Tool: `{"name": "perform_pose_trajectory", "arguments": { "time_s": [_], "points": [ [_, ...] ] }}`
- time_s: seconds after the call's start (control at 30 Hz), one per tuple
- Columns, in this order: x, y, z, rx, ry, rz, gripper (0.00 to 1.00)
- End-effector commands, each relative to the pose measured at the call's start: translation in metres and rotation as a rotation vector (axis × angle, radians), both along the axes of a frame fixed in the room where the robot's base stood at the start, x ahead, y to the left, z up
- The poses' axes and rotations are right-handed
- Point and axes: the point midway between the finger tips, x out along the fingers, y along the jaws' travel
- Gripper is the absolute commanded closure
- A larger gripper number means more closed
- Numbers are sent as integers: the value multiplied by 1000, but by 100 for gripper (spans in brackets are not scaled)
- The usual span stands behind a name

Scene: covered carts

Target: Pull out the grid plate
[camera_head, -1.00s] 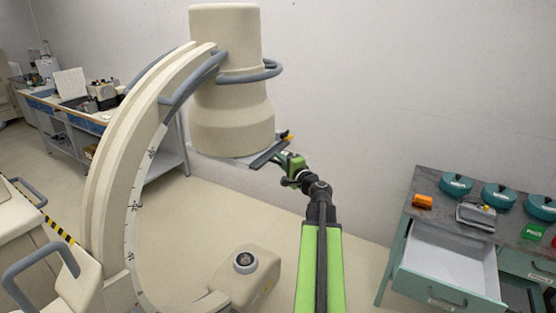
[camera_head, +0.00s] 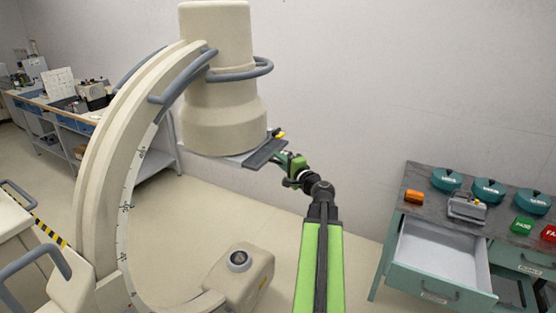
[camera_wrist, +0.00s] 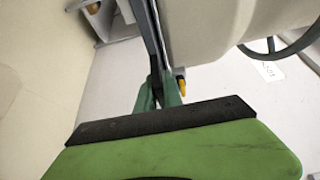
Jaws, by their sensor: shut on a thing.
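The dark grey grid plate (camera_head: 264,153) sticks out at the lower right of the cream cylindrical head (camera_head: 224,120), from the light slot under it. In the wrist view the grid plate (camera_wrist: 152,38) is a narrow dark strip running up from between the fingers, beside the cream housing. My green gripper (camera_head: 284,160) is at the plate's outer end. In the wrist view my gripper (camera_wrist: 158,92) has its fingers shut on the plate's edge. A yellow-tipped knob (camera_head: 279,133) sits by the plate's far side. The plate's inner end is hidden under the head.
A cream C-shaped arm (camera_head: 100,165) with grey handles curves on the left. A cream lower unit (camera_head: 240,272) stands below. At right, a bench (camera_head: 413,178) holds teal round containers and has an open, empty drawer (camera_head: 437,252). Free floor lies between.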

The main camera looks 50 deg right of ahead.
Motion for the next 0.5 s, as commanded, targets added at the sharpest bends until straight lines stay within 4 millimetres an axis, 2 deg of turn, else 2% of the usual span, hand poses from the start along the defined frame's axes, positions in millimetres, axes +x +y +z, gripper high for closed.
{"name": "perform_pose_trajectory", "arguments": {
  "time_s": [0.5],
  "points": [
    [-18,-5,0,0,0,-2,100]
  ]
}}
